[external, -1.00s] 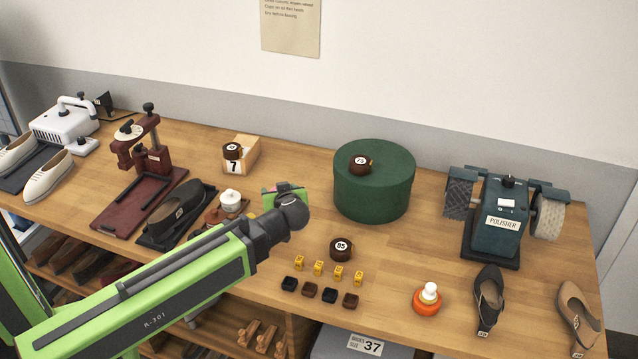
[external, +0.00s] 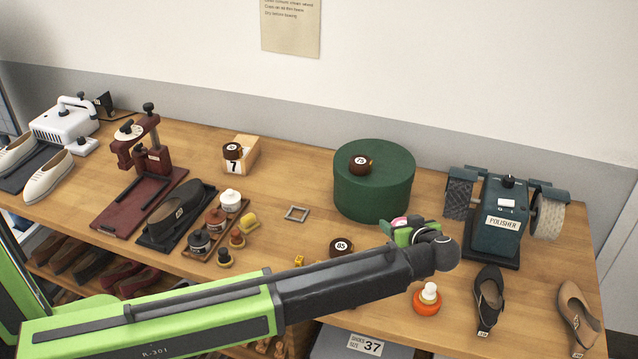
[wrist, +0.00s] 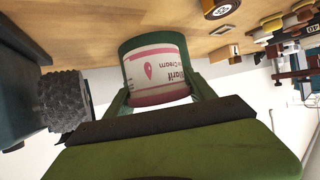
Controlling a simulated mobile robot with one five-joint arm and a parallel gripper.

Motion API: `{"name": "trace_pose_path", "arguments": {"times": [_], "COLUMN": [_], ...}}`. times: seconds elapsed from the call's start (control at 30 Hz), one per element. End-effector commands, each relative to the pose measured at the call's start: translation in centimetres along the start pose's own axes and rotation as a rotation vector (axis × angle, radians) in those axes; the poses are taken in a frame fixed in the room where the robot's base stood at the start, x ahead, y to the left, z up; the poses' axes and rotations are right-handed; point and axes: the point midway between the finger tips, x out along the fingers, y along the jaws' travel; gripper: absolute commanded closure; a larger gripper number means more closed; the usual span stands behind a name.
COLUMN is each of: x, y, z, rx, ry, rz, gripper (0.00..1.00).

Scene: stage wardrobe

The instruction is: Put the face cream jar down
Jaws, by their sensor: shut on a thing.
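The face cream jar (wrist: 158,76), with a white and pink label, is held between the green fingers of my gripper (wrist: 160,95) in the wrist view. In the external view a bit of the jar (external: 400,221) shows at my gripper (external: 408,230), most of it hidden by the wrist. My gripper is shut on the jar and seems to be above the table, in front of the green round box and left of the polisher. I cannot tell the gap below the jar.
The green round box (external: 372,187) bears a brown tin (external: 360,164). The polisher (external: 497,220) stands to the right. A tin marked 85 (external: 341,246), an orange-based bottle (external: 427,301) and a small square frame (external: 297,214) are nearby. Bare wood (external: 290,180) lies left of the box.

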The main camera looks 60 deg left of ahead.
Motion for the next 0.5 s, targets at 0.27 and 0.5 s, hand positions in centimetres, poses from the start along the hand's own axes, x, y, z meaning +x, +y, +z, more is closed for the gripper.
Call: {"name": "trace_pose_path", "arguments": {"times": [0.27,0.5], "x": [-10.6,-13.1], "y": [8.1,9.1], "z": [4.9,6.0], "rx": [0.000,-0.004], "ry": [0.013,0.017], "rz": [0.003,0.000], "gripper": [0.91,0.91]}}
